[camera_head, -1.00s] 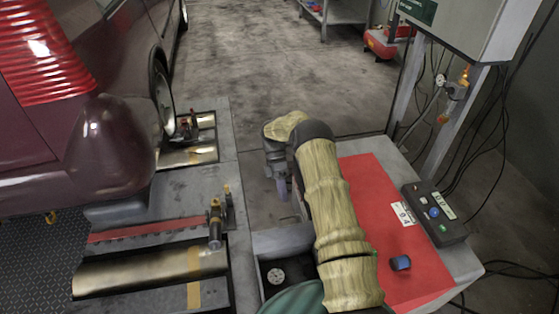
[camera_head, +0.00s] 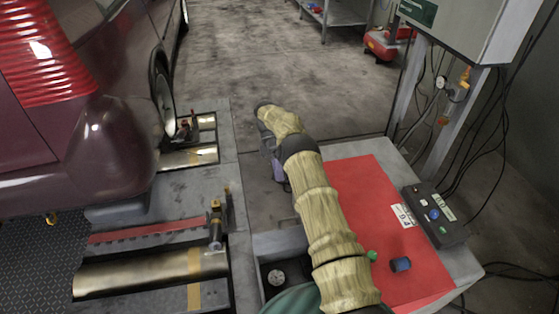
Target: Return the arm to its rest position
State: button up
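My arm, in a tan cover, reaches from the bottom of the picture up past the left edge of the red mat (camera_head: 352,187). Its far end points up and left over the floor beside the grey roller platform. My gripper is largely hidden behind the arm; only a small grey and purple part (camera_head: 278,170) shows below the wrist. I cannot tell whether it is open or shut, and nothing held is visible.
A maroon car (camera_head: 100,150) stands on rollers at left. A control box with buttons (camera_head: 435,214), a blue cylinder (camera_head: 400,264) and a small green piece (camera_head: 371,256) are at right. A grey cabinet (camera_head: 465,25) stands behind.

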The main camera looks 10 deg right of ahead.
jog(key=shift+r, duration=0.15)
jog(key=s+a+r+m+t, duration=0.1)
jog(key=s+r+m+t, duration=0.2)
jog(key=r+m+t, duration=0.45)
jog(key=s+d+r+m+t, duration=0.1)
jog(key=s+r+m+t, duration=0.1)
jog(key=s+m, duration=0.5)
jog(key=s+d+r+m+t, duration=0.1)
jog(key=s+r+m+t, duration=0.25)
jog(key=s, duration=0.85)
notch_tip(320, 180, up, 20)
jog(key=p, duration=2.1)
jog(key=shift+d+r+m+y, duration=0.2)
jog(key=shift+m+y, duration=0.1)
